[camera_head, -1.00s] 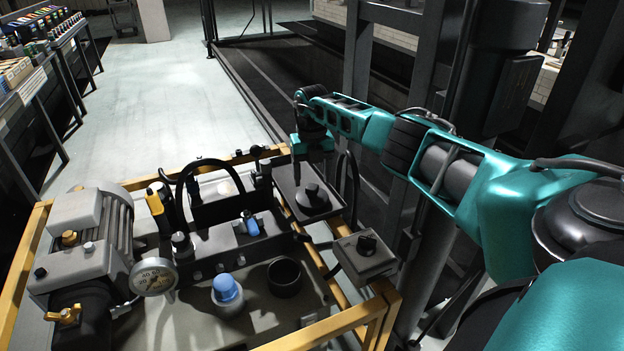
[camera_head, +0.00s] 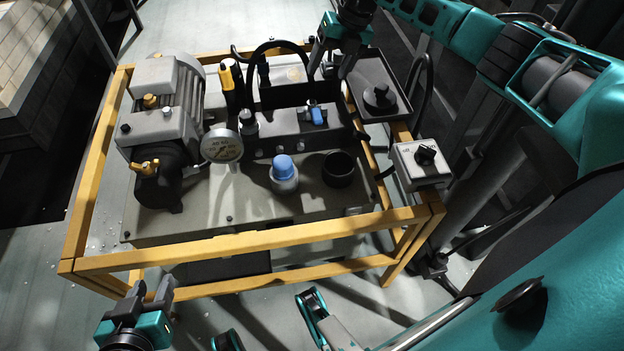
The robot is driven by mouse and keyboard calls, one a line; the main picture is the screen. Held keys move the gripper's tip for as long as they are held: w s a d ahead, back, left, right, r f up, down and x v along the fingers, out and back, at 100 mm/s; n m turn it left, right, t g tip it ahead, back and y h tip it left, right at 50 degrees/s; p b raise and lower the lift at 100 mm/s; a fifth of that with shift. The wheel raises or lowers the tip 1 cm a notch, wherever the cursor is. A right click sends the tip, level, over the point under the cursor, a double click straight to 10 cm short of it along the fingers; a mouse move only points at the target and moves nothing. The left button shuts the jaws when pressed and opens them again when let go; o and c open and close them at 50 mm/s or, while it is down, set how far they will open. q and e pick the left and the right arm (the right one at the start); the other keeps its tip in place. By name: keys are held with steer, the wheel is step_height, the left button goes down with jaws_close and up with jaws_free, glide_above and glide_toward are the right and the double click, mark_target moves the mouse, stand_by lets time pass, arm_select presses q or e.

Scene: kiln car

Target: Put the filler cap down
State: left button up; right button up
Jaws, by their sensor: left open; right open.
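The black filler cap (camera_head: 380,97), a round disc with a raised knob, rests knob-up in the shallow dark tray (camera_head: 362,66) at the right side of the yellow-framed cart. My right gripper (camera_head: 332,72) is above the tray's far left corner, open and empty, apart from the cap; its fingertips are partly lost against the dark parts behind. My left gripper (camera_head: 148,288) is open and empty at the lower left, in front of the cart's near yellow rail (camera_head: 250,238). An open black cylindrical neck (camera_head: 338,170) stands on the tank top.
On the cart are a grey motor (camera_head: 165,85), a pressure gauge (camera_head: 222,146), a blue-capped fitting (camera_head: 284,172), a black hose loop (camera_head: 270,45) and a grey switch box (camera_head: 420,165) at the near right corner. Clear floor lies left of the cart.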

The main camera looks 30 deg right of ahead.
steer(key=s+a+n+y, duration=0.25)
steer(key=a+y, duration=0.35)
steer(key=a, duration=1.2)
steer(key=s+a+r+m+t+y, duration=0.6)
steer(key=s+a+r+y, duration=0.5)
steer(key=a+r, duration=0.35)
steer(key=m+t+h, duration=0.6)
steer(key=m+h, duration=1.1)
steer(key=m, duration=0.8)
glide_above(309, 228)
steer(key=w, duration=0.5)
step_height(309, 228, down, 21)
steer(key=s+f+m+g, duration=0.1)
steer(key=s+f, duration=0.1)
steer(key=s+f+g, duration=0.1)
steer(key=s+f, duration=0.1)
steer(key=s, duration=0.1)
steer(key=shift+f+m+g, duration=0.25)
steer(key=shift+m+g, duration=0.1)
steer(key=shift+g, duration=0.05)
